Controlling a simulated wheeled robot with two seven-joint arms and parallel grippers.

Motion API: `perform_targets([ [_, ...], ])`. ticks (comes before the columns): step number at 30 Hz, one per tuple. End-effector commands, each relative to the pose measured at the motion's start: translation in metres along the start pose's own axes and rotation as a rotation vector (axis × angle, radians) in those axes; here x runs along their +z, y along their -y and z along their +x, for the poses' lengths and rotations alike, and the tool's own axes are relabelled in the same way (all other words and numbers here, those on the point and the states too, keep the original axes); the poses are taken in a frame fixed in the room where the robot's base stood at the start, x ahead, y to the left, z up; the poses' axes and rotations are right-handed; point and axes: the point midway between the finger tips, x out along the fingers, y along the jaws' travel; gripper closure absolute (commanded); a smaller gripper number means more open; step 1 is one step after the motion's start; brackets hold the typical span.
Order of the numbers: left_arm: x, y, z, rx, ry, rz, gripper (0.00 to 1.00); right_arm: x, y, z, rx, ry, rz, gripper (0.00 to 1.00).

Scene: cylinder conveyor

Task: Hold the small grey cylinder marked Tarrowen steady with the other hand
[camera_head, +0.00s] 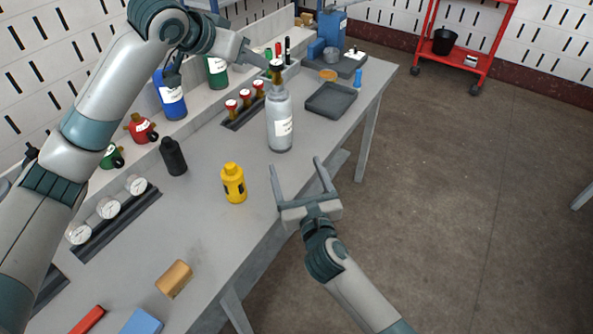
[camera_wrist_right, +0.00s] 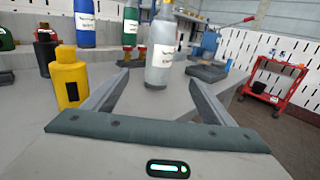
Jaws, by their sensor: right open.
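The small grey cylinder (camera_head: 279,125) stands upright on the workbench, with a white label too small to read and a brass valve (camera_head: 277,76) on top. In the right wrist view the cylinder (camera_wrist_right: 160,62) stands ahead, between the lines of the fingers. My left gripper (camera_head: 262,62) is at the valve on top; whether its fingers grip the valve is unclear. My right gripper (camera_head: 296,164) is open and empty, in front of the cylinder by the bench edge, apart from it. Its fingers also show in the right wrist view (camera_wrist_right: 158,82).
A yellow bottle (camera_head: 233,183) and a black bottle (camera_head: 173,157) stand left of the cylinder. Behind it is a rack with red-topped valves (camera_head: 245,97). A dark tray (camera_head: 331,99) lies to its right. Gauges (camera_head: 109,208) sit at the left.

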Motion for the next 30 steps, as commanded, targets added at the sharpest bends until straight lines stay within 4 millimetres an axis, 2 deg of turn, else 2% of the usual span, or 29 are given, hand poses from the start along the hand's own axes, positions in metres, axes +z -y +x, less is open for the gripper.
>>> perform_targets([
  [11,0.000,0.000,0.000,0.000,0.000,0.000,0.69,0.000,-0.001,0.001,0.002,-0.001,0.002,0.22],
  [17,0.000,0.000,0.000,0.000,0.000,0.000,0.69,0.000,-0.001,0.009,0.001,0.000,0.002,0.22],
  [23,0.000,0.000,0.000,0.000,0.000,0.000,0.69,0.001,-0.001,0.030,0.001,0.001,0.001,0.22],
  [30,0.000,0.000,0.000,0.000,0.000,0.000,0.69,0.001,-0.001,0.068,0.001,0.000,0.001,0.22],
])
